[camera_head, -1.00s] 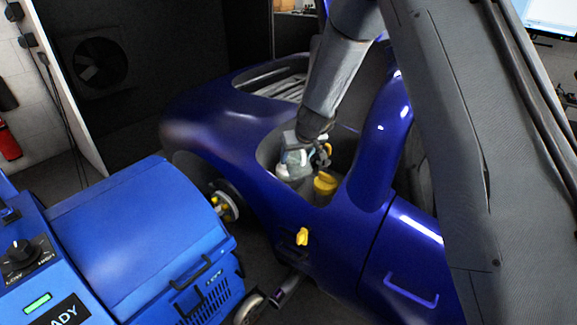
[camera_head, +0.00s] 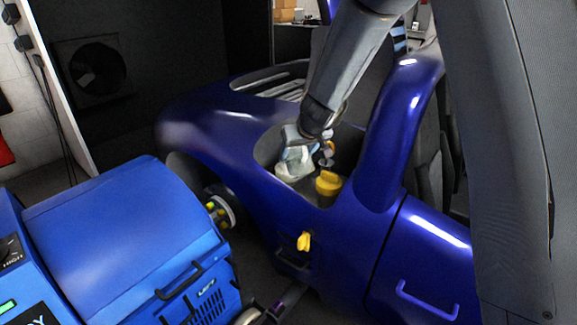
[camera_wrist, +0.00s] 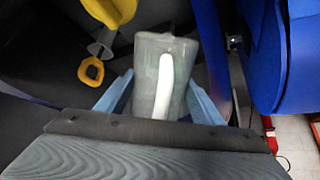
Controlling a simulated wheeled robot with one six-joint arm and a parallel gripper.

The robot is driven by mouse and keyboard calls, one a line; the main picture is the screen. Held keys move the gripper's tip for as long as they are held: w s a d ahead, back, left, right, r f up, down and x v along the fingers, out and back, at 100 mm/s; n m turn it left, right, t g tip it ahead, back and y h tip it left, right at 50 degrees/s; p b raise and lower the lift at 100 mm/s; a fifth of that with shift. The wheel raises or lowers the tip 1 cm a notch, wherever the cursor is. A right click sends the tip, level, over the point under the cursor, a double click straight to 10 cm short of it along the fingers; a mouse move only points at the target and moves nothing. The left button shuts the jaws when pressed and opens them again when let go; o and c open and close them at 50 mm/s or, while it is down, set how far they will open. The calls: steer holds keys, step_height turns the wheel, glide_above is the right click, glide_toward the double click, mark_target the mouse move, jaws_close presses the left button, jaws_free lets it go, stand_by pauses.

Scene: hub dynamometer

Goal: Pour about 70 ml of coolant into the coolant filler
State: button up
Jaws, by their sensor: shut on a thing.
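A pale translucent jug (camera_wrist: 150,75) with a white handle (camera_wrist: 163,85) sits between the light-blue fingers of my gripper (camera_wrist: 160,98). My gripper is shut on it. In the head view, the jug (camera_head: 295,164) is held in the recess of the blue car, and looks tilted. A yellow fitting (camera_head: 328,184) stands in the recess just right of and below the jug. I cannot tell for certain that it is the coolant filler. A yellow part with a pale disc and ring (camera_wrist: 91,71) shows left of the jug in the wrist view. The liquid level is not clear.
The blue car body (camera_head: 225,130) surrounds the recess, with its raised blue frame (camera_head: 395,120) close on the right. A yellow handle (camera_head: 303,241) sticks out below. A blue machine (camera_head: 120,245) stands at the left, with a gap before the car.

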steer(key=shift+s+f+t+y+b, duration=0.1)
steer(key=shift+f+t+y+b, duration=0.45)
steer(key=shift+b, duration=6.2)
steer(key=shift+d+t+b, duration=0.1)
steer(key=shift+t+b, duration=0.45)
steer(key=shift+b, duration=0.9)
steer(key=b, duration=0.4)
steer(key=t+b, duration=0.1)
steer(key=b, duration=0.2)
steer(key=shift+s+r+b, duration=0.1)
steer(key=shift+s+b, duration=0.15)
steer(key=shift+b, duration=0.15)
